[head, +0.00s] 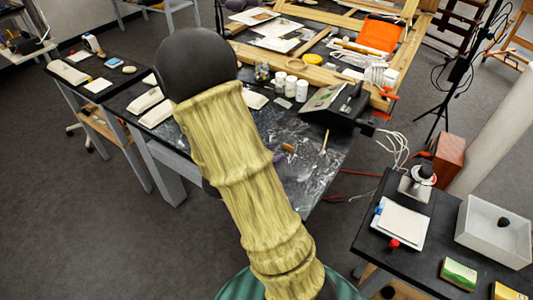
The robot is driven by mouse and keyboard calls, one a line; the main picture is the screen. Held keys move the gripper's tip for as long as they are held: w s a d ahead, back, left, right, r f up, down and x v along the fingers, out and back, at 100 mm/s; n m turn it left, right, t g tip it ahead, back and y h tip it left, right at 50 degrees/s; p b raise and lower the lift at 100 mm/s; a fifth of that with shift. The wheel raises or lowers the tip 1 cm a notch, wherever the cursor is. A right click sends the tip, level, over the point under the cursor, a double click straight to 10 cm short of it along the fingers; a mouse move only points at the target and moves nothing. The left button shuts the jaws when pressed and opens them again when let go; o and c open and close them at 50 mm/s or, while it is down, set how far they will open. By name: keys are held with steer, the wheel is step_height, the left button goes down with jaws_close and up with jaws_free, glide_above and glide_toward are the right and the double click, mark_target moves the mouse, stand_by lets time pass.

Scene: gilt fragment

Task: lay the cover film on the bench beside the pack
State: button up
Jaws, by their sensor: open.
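My gripper is not visible; only my arm in a yellow-green sleeve with a black rounded end shows, across the middle. I cannot identify the pack or its cover film for certain. A flat white pad or sheet (400,222) with a blue piece at its left corner and a red knob at its lower edge lies on the dark bench (375,250) at the right. Several pale wrapped bundles, one of them (145,100), lie on the dark tables at the left. My arm hides part of the central table.
Near the pad stand a white open box (495,230), a small device with a black top (417,183), and a green-yellow box (459,273). The cluttered central table (320,165) holds white jars (291,86) and a dark box (337,105). Grey floor (60,220) is clear at lower left.

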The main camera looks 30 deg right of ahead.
steer(key=shift+w, duration=0.1)
steer(key=w+a+n+t+y, duration=0.25)
steer(key=a+n+y, duration=0.35)
steer(key=a+y, duration=0.45)
steer(key=s+a+r+n+g+y, duration=0.2)
steer(key=s+a+n+g, duration=0.3)
steer(key=s, duration=0.5)
steer(key=a+n, duration=0.2)
steer(key=shift+s+r+n, duration=0.3)
